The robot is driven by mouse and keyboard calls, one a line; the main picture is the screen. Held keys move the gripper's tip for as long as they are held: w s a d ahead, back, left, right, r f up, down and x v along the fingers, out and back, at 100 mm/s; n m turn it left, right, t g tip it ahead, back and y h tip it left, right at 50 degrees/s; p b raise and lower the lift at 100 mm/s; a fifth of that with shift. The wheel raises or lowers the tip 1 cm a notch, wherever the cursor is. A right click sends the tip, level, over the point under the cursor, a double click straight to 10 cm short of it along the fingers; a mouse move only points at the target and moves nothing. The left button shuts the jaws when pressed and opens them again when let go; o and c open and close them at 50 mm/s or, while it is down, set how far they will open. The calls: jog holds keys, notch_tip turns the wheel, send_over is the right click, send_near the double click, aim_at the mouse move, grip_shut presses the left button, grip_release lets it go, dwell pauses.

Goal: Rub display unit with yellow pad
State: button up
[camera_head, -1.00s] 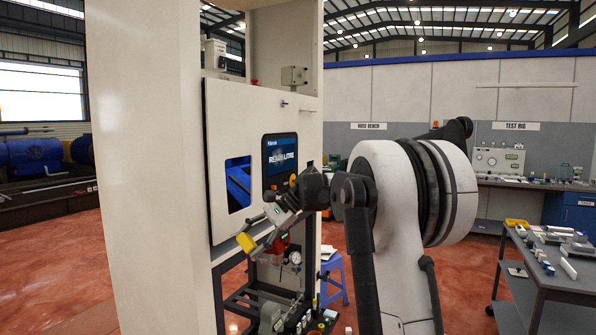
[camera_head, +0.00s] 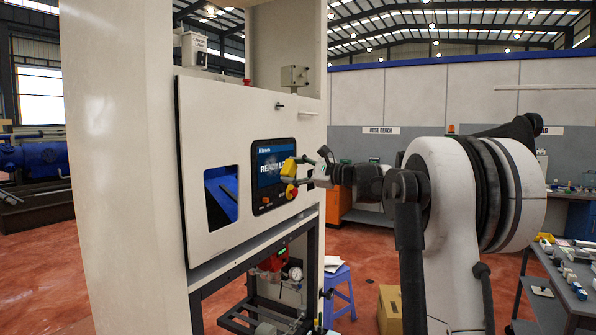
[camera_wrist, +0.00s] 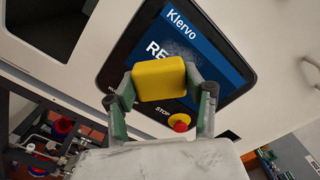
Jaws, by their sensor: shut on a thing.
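The display unit (camera_head: 270,163) is a black-framed panel with a blue screen, set in the white cabinet front. In the wrist view its screen (camera_wrist: 215,62) fills the upper middle, reads "Klervo", and bears a greyish smudge beside partly hidden large lettering. My gripper (camera_head: 293,171) is at the screen's right side in the head view. It is shut on the yellow pad (camera_wrist: 160,79), with a green-grey finger on each side. The pad also shows in the head view (camera_head: 287,168). It is in front of the screen's lower part; I cannot tell whether it touches.
A red stop button (camera_wrist: 180,122) on a yellow base sits below the screen, close to my gripper. A window opening (camera_head: 221,199) is left of the display. A blue stool (camera_head: 338,288) and a cardboard box (camera_head: 390,309) stand on the floor; a grey table is at right.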

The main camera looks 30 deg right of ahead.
aim_at(278, 164)
jog(key=shift+w+a, duration=0.5)
jog(key=shift+a, duration=0.05)
jog(key=shift+p+x, duration=0.35)
jog(key=shift+x, duration=1.95)
jog(key=shift+x, duration=0.95)
jog(key=shift+w+d, duration=0.1)
jog(key=shift+d, duration=0.1)
jog(key=shift+w+d+p, duration=0.25)
jog(key=shift+w+d, duration=0.15)
jog(key=shift+d, duration=0.4)
jog(key=shift+w+d+p, duration=0.25)
jog(key=shift+w+d, duration=0.2)
jog(key=shift+d, duration=0.3)
jog(key=shift+w+d+r+p, duration=0.1)
jog(key=shift+w+d+p, duration=0.45)
jog(key=shift+d, duration=0.45)
jog(key=shift+w+d+p, duration=0.3)
jog(key=shift+w+d, duration=0.4)
jog(key=shift+d, duration=0.3)
jog(key=shift+w+d+p, duration=0.3)
jog(key=shift+w+d, duration=0.05)
jog(key=shift+d, duration=0.25)
jog(key=shift+w+d+p, duration=0.3)
jog(key=shift+w+d, duration=0.1)
jog(key=shift+d, duration=0.15)
